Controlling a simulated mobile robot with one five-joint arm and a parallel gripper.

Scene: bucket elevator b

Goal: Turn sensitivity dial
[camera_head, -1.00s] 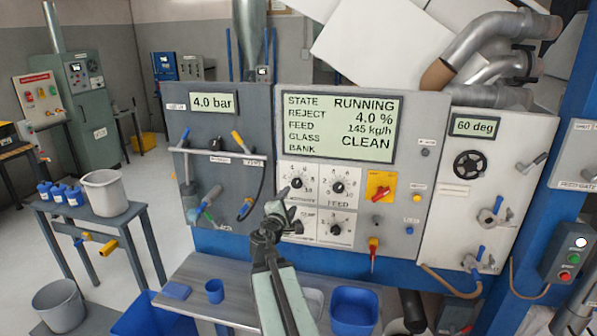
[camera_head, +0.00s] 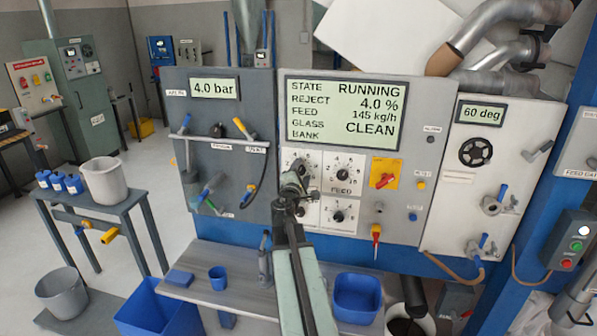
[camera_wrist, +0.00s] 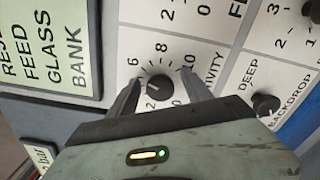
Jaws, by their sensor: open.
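The sensitivity dial (camera_wrist: 158,87) is a dark round knob on a white numbered plate, seen in the wrist view with part of its label beside it. My gripper (camera_wrist: 159,76) is open, with one finger on each side of the dial. I cannot tell whether the fingers touch it. In the head view my gripper (camera_head: 291,183) is in front of the upper left dial plate (camera_head: 301,155) and hides most of the knob.
The feed dial (camera_head: 342,174) is right of it, and another knob (camera_wrist: 265,106) sits close to one finger in the wrist view. A yellow-backed red switch (camera_head: 384,174) is further right. The display (camera_head: 345,112) is above. A bench (camera_head: 240,300) with blue containers stands below.

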